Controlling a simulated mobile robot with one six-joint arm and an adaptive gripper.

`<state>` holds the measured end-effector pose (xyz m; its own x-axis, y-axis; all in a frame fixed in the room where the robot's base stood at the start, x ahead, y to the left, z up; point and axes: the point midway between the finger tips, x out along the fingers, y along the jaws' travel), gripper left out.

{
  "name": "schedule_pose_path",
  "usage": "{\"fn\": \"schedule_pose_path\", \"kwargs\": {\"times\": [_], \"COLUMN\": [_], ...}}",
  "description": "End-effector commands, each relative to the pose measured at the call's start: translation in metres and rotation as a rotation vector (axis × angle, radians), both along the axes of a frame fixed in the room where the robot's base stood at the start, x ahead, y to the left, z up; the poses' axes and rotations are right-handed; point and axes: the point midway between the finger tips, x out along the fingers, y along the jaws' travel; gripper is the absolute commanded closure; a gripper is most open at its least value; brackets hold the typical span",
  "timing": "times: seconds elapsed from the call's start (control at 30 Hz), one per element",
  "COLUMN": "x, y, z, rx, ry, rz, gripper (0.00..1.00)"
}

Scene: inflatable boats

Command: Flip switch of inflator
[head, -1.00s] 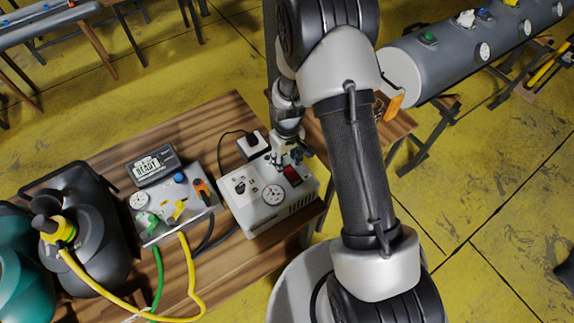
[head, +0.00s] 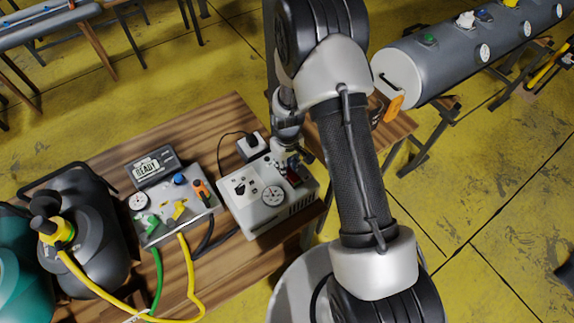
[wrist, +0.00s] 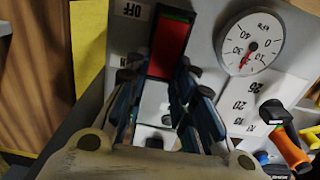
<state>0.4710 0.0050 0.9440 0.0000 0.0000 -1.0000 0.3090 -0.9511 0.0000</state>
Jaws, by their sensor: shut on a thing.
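The inflator (head: 255,212) is a pale grey box with a round gauge on the wooden table. Its red rocker switch (head: 295,178) sits on the top face near the right end, partly covered by my gripper (head: 288,163) in the head view. In the wrist view the red switch (wrist: 169,48) has a dark frame, with an upside-down OFF label beside it. There my gripper (wrist: 157,78) has its blue-padded fingers on either side of the switch's near end, shut on it. The exact contact and the switch's tilt are hard to see.
A valve panel (head: 160,226) with hoses, a black display box (head: 153,165) reading READY, and dark canisters (head: 88,235) stand left of the inflator. A white plug (head: 251,146) is close behind it. A grey cylinder (head: 450,70) lies at the upper right.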

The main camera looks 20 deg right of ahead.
Motion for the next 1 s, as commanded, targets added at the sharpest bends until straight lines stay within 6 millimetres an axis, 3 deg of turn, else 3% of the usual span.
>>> {"fn": "schedule_pose_path", "kwargs": {"times": [0.23,1.0], "x": [0.0000,-0.0033], "y": [0.0000,-0.0032], "z": [0.0001,0.0016], "rx": [0.000,0.068], "ry": [0.000,-0.223], "rz": [0.000,-0.002], "gripper": [1.00,1.00]}}
